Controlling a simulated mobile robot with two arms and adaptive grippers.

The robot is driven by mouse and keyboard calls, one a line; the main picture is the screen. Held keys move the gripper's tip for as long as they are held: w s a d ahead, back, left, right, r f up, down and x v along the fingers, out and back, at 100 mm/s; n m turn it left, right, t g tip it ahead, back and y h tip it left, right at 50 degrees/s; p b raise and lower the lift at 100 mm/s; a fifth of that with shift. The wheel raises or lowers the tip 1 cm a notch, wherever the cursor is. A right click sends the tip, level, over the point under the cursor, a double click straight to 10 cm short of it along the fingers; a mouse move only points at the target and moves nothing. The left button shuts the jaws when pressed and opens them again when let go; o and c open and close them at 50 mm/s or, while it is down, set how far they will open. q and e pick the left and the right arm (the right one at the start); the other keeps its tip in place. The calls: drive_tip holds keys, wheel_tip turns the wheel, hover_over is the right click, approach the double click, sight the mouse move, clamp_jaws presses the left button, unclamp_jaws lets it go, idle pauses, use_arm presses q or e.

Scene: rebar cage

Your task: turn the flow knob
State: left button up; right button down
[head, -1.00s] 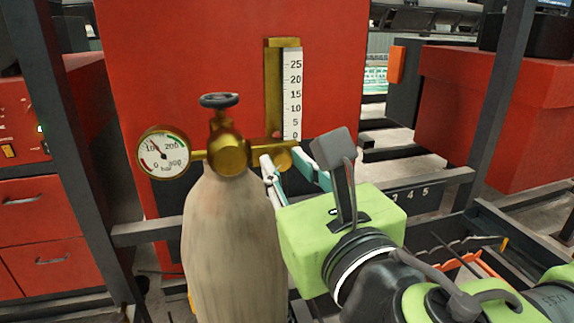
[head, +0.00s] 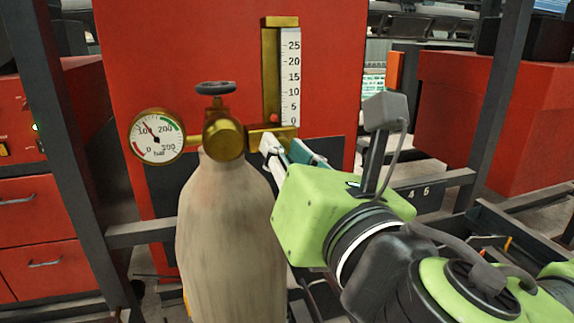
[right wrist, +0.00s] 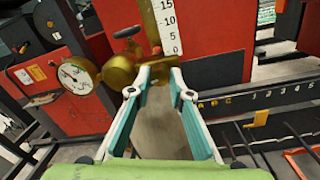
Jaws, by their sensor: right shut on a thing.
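A brass flow meter (head: 271,75) with a white scale stands upright beside the neck of a gas bottle (head: 225,235). A small red ball shows near its 0 mark. The flow knob is brass, at the foot of the meter; in the right wrist view it shows partly between the fingertips (right wrist: 158,66). My right gripper (head: 279,147) reaches it from the lower right, its fingers closed on the knob. The fingers hide most of the knob in the head view. My left gripper is not in view.
A pressure gauge (head: 157,136) sits left of the brass valve body (head: 223,138), with a dark handwheel (head: 215,88) above. A red panel (head: 190,50) stands behind. Dark frame posts (head: 496,100) stand on both sides.

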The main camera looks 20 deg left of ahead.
drive_tip(key=shift+f+m+t+b, duration=0.15)
drive_tip(key=shift+m+t+b, duration=0.15)
drive_tip(key=shift+m+b, duration=4.85)
drive_tip(key=m+p, duration=0.2)
drive_tip(key=m, duration=0.1)
drive_tip(key=shift+p, duration=0.3)
drive_tip(key=c, duration=2)
unclamp_jaws()
drive_tip(key=shift+o, duration=0.8)
drive_tip(key=shift+w+a, duration=0.2)
drive_tip(key=shift+s+d, duration=0.15)
drive_tip(key=shift+s, duration=0.05)
drive_tip(key=v, duration=0.7)
